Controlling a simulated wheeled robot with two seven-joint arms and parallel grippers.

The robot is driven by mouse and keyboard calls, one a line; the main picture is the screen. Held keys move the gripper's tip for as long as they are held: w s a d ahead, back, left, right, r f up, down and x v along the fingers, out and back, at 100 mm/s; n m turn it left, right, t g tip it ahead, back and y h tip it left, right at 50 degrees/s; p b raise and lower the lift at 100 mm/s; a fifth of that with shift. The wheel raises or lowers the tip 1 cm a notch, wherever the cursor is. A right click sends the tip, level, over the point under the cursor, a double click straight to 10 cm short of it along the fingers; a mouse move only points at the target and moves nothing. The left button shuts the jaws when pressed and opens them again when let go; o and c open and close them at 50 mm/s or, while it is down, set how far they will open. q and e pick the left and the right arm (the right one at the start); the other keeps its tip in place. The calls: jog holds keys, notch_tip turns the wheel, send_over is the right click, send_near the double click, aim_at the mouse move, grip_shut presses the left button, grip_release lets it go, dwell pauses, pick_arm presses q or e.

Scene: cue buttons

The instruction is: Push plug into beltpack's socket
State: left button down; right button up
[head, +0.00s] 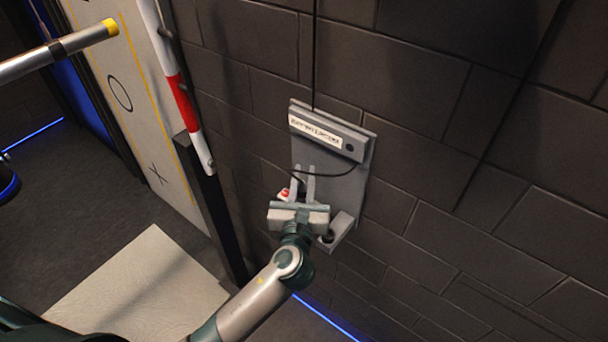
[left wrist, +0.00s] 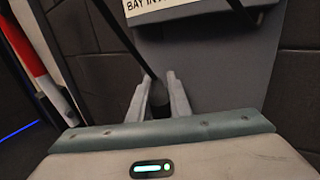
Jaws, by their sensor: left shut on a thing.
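My left gripper (head: 304,183) reaches up from below in front of a grey wall panel (head: 346,190). In the left wrist view its two fingers (left wrist: 161,98) are shut on a dark plug (left wrist: 160,104), which has a black cable (left wrist: 134,45) running up from it. In the head view the fingers hide most of the plug. A small grey box (head: 342,225) at the panel's lower right, probably the beltpack, has a dark round spot low on it. I cannot make out the socket clearly. My right gripper is not in view.
The panel's top bar (head: 330,132) carries a white label (head: 315,128) and a dark hole. A red button-like part (head: 284,192) shows left of the fingers. A red and white pole (head: 183,100) and a dark post (head: 213,215) stand to the left. The brick wall on the right is bare.

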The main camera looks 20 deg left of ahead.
pick_arm(q)
jog(key=shift+f, duration=0.4)
dwell(0.6)
jog(key=c, duration=1.6)
grip_release()
jog(key=shift+o, duration=0.2)
jog(key=shift+s, duration=0.15)
jog(key=b+v, duration=0.5)
jog(key=v, duration=1.2)
